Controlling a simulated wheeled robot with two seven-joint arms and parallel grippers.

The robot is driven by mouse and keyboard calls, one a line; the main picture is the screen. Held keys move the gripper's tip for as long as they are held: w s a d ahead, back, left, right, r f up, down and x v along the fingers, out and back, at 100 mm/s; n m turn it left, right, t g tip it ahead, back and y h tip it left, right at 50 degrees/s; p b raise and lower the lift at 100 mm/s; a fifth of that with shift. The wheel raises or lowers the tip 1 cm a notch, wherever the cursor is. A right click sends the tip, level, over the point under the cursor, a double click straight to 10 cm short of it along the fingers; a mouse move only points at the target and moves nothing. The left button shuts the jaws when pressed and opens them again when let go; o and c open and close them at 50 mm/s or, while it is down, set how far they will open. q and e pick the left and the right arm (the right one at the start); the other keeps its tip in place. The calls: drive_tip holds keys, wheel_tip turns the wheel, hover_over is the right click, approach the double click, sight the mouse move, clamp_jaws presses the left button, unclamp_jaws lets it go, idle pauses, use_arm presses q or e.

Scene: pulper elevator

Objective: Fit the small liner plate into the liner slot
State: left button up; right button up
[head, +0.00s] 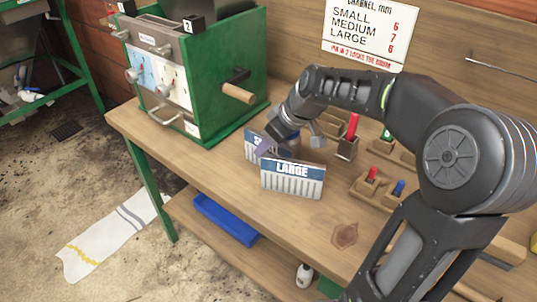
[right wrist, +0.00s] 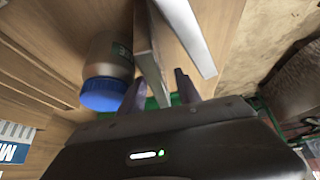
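Labelled plates with blue headers and ribbed lower parts stand upright on the bench in the head view. The front one (head: 292,179) reads LARGE. Behind it stands a plate (head: 252,142) whose label starts with S, the rest hidden by my right gripper (head: 275,145). In the right wrist view two grey plate edges show, and the nearer-centre edge (right wrist: 149,50) runs between the purple fingertips (right wrist: 160,90). Wood shows between that edge and the right finger, so the gripper looks open around it. My left gripper is not in view. The liner slot is not clearly identifiable.
A green machine (head: 223,75) with levers and a wooden handle stands at the bench's back left. A blue-lidded jar (right wrist: 104,94) is close left of my right fingers. A blue tray (head: 225,219) sits below.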

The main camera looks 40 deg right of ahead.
clamp_jaws()
idle(0.4)
idle(1.0)
